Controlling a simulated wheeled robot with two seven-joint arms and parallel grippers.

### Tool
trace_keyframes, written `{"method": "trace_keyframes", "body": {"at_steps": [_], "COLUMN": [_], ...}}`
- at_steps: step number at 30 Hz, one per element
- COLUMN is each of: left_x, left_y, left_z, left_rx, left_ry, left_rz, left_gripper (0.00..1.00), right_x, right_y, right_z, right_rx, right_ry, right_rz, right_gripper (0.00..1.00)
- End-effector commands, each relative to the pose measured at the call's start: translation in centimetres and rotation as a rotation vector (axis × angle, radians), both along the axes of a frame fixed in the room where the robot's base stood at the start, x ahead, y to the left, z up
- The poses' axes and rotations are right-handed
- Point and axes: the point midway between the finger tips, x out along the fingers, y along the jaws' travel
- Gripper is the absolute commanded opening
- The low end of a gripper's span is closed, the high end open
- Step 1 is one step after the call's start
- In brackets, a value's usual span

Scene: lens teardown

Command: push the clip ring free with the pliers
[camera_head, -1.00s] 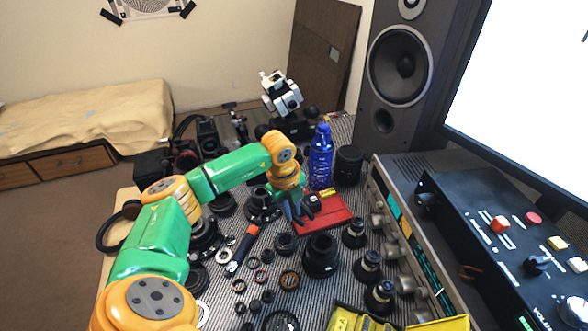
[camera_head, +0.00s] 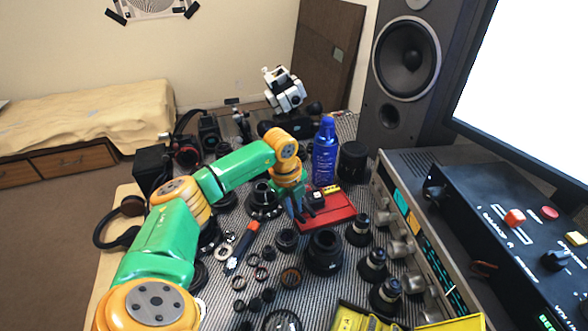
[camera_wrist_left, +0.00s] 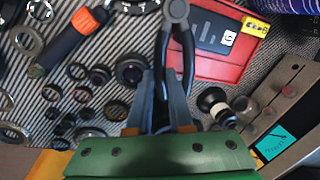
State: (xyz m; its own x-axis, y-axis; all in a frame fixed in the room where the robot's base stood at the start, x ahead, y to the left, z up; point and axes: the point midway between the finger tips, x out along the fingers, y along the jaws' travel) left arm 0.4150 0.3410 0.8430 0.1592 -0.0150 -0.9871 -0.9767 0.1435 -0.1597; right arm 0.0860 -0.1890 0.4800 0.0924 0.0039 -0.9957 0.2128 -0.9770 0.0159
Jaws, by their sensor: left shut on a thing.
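My left gripper (camera_head: 295,208) is over the striped mat at the left edge of the red tray. In the left wrist view its fingers (camera_wrist_left: 163,105) are closed around the handles of the dark pliers (camera_wrist_left: 175,14). The pliers' head points away from my wrist, beside the tray's left edge. In the head view the pliers are hard to make out. Several loose rings lie on the mat, such as a thin ring (camera_head: 290,278) at the front; I cannot tell which one is the clip ring. My right gripper is not in view.
The red tray (camera_head: 336,215) holds a black block with a white label (camera_wrist_left: 214,32). An orange-and-black tool (camera_head: 243,246) lies to the left. Dark lens parts (camera_head: 323,251) crowd the mat. A blue bottle (camera_head: 325,152) stands behind the tray, and an amplifier (camera_head: 400,200) borders the right.

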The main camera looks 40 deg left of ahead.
Motion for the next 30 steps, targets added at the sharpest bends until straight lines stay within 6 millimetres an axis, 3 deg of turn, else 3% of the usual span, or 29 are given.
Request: {"method": "trace_keyframes", "body": {"at_steps": [19,30], "left_x": [2.9,4.3], "left_y": [1.6,2.8], "left_z": [-0.2,0.2], "left_rx": [0.003,0.003], "left_ry": [-0.002,0.0], "left_rz": [0.203,0.341], "left_gripper": [0.0,0.0], "right_x": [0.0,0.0], "right_y": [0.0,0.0], "right_z": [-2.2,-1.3], "right_rx": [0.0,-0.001], "right_ry": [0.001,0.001], "right_rz": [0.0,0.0], "right_gripper": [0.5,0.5]}}
